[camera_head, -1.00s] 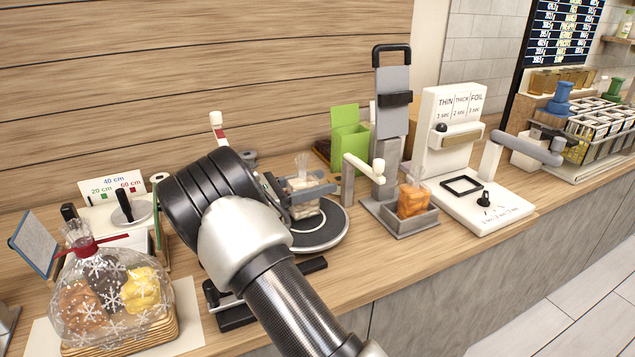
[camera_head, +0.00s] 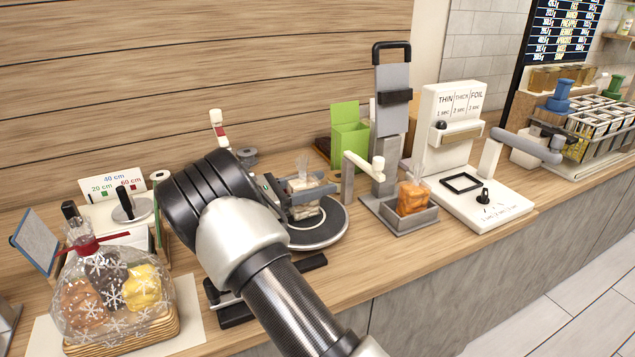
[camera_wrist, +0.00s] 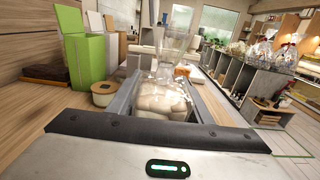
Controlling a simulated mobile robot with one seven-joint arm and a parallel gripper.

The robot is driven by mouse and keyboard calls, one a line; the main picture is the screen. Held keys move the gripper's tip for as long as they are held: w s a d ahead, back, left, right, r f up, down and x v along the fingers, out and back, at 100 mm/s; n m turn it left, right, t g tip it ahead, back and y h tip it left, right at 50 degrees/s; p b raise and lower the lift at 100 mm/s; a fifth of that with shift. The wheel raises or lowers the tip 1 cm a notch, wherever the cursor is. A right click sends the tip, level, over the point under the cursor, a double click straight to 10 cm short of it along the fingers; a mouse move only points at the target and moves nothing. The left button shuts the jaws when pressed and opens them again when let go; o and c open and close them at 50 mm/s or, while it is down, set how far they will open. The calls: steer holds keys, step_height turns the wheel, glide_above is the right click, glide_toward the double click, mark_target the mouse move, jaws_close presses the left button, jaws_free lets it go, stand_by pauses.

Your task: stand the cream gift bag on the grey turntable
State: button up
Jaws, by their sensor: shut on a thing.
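The cream gift bag (camera_head: 304,208), a clear bag with pale contents and a gathered clear top, is upright between the jaws of my gripper (camera_head: 308,189). In the wrist view the bag (camera_wrist: 163,101) sits between the two grey fingers, its clear neck standing up. My gripper is shut on it. The grey turntable (camera_head: 315,236), a round disc with a dark rim, lies on the counter directly below the bag. The bag's base is over the disc; I cannot tell whether it touches. My wrist hides the disc's left part.
A snowflake bag of treats (camera_head: 110,295) stands at the front left. A light post (camera_head: 348,180) and a grey tray (camera_head: 408,216) with an orange-filled bag (camera_head: 411,197) stand right of the turntable. A green box (camera_head: 350,138) is behind. A white sealer (camera_head: 480,205) is farther right.

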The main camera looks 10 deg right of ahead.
steer(key=shift+f, duration=0.5)
stand_by(1.6)
steer(key=o, duration=1.2)
steer(key=shift+o, duration=0.2)
step_height(320, 180, up, 10)
steer(key=p, duration=0.1)
steer(key=shift+p, duration=0.35)
